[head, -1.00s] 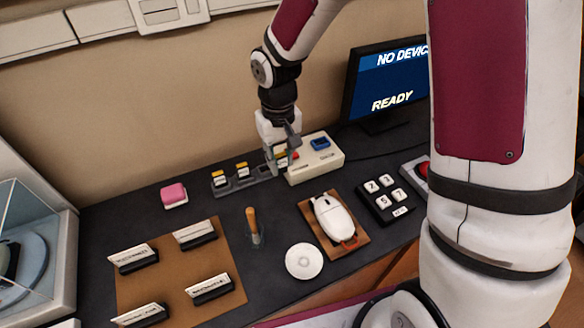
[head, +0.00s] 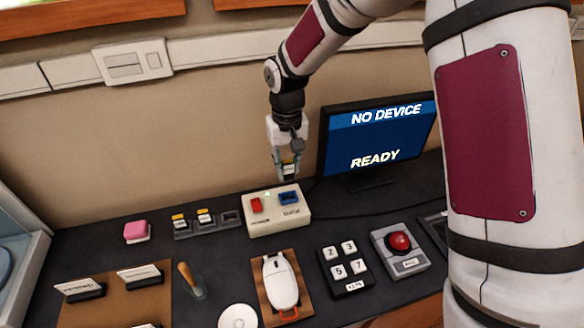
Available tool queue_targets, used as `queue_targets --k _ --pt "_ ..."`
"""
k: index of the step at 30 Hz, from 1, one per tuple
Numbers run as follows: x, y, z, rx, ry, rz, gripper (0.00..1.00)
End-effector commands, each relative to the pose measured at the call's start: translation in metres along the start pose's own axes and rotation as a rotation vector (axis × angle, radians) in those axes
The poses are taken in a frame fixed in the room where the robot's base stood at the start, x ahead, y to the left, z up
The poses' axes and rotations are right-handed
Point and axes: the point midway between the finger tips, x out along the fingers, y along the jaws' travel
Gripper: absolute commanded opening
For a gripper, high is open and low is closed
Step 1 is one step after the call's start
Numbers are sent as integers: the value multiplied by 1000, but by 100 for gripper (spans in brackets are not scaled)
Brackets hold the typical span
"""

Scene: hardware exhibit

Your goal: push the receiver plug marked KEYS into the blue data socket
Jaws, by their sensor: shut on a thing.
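The plug hangs in the air above the beige hub box (head: 276,220). The blue data socket (head: 289,197) is on top of that box at its right, just below the plug and apart from it. A red socket (head: 256,204) is at the left of the same box.
A grey rack (head: 187,231) left of the hub holds two similar plugs; its right slot is empty. A monitor (head: 378,141) reading NO DEVICE and READY stands to the right. A white mouse (head: 280,282), keypad (head: 346,267) and red button (head: 399,242) are in front.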

Motion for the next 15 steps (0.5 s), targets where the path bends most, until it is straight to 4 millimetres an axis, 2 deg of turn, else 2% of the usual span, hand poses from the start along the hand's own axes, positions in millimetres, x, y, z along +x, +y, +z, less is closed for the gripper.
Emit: queue_targets --k 5,15 --pt "6 0 -1 0 -2 0 9" --pt "36 0 -1 -1 -2 0 9"
